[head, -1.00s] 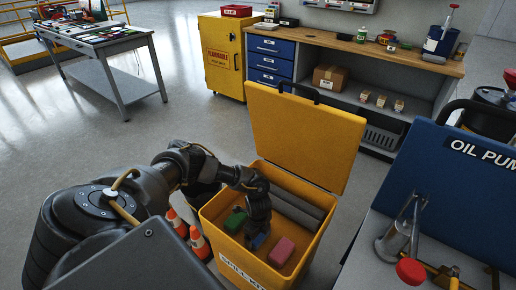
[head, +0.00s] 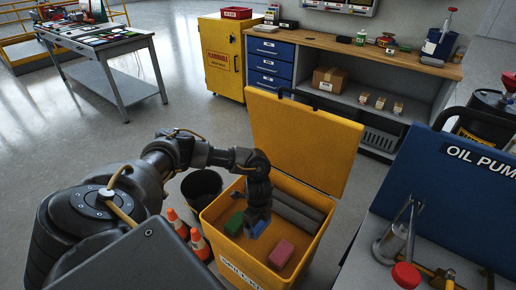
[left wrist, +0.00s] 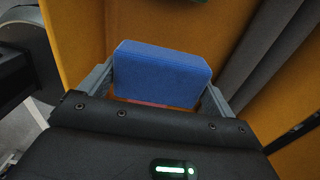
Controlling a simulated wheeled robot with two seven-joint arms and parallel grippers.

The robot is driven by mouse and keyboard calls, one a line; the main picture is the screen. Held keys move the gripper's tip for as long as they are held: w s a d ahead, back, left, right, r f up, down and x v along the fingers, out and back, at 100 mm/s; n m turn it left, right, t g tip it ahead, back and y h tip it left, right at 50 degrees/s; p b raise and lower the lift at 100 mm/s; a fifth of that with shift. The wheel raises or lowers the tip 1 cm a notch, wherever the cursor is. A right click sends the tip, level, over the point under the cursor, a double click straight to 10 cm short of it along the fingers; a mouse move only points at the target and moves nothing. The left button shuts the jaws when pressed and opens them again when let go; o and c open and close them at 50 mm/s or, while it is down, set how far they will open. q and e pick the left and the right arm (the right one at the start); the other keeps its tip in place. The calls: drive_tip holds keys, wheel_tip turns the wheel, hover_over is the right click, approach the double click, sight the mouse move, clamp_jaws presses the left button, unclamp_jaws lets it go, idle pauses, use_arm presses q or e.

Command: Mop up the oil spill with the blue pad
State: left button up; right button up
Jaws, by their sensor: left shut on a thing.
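My left gripper (head: 257,222) reaches down into the open yellow spill kit bin (head: 212,222). It is shut on the blue pad (head: 259,228), which also shows clearly between the two fingers in the left wrist view (left wrist: 160,75). In the head view the gripper partly hides the pad. A green pad (head: 235,222) and a pink pad (head: 282,253) lie in the bin on either side of the blue one. The oil spill does not show in these frames. My right gripper is not in view.
Grey rolls (head: 300,210) lie along the bin's right side, and its yellow lid (head: 303,140) stands open behind. Orange cones (head: 199,244) and a black bucket (head: 202,187) stand left of the bin. A blue oil pump case (head: 440,180) is at the right.

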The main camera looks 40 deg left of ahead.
use_arm(q)
drive_tip(key=o, duration=0.3)
drive_tip(key=shift+c, duration=1)
drive_tip(key=shift+w+d+r, duration=0.25)
drive_tip(key=w+d+r+n, duration=0.3)
drive_tip(key=d+r, duration=0.3)
drive_tip(key=r, duration=0.3)
drive_tip(key=w+d+r+n, duration=0.2)
drive_tip(key=w+d+r, duration=0.3)
drive_tip(key=r, duration=0.4)
drive_tip(key=s+d+r+n, duration=0.1)
drive_tip(key=r+n, duration=0.1)
drive_tip(key=r, duration=0.4)
drive_tip(key=s+d+r+n, duration=0.1)
drive_tip(key=s+r+n, duration=0.1)
drive_tip(key=r, duration=0.4)
drive_tip(key=s+d+r+n, duration=0.1)
drive_tip(key=s+r+n, duration=0.1)
drive_tip(key=r+n, duration=0.2)
wheel_tip(320, 180, up, 3)
drive_tip(key=shift+s+f, duration=0.1)
drive_tip(key=shift+s, duration=0.05)
